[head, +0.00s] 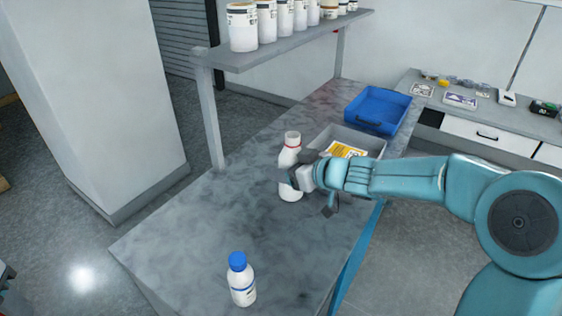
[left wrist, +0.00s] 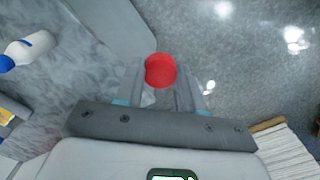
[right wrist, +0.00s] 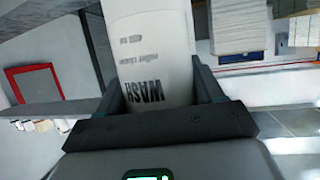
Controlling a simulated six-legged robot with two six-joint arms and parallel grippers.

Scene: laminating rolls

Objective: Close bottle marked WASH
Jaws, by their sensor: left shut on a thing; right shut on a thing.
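The white bottle marked WASH (head: 290,158) is upright at the grey bench, with no cap on its neck. My right gripper (head: 293,179) is shut around its body. In the right wrist view the bottle (right wrist: 150,45) fills the space between the fingers, and its printed WASH label shows. My left gripper (left wrist: 160,88) is shut on a round red cap (left wrist: 160,70), seen over the grey floor in the left wrist view. The left gripper is outside the head view. Whether the bottle's base touches the bench is unclear.
A blue-capped white bottle (head: 241,280) stands at the bench's near end. A grey bin (head: 368,140) with a yellow-labelled item and a blue tray (head: 377,108) sit behind the WASH bottle. A raised shelf (head: 290,42) holds several white tubs. The bench's left middle is clear.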

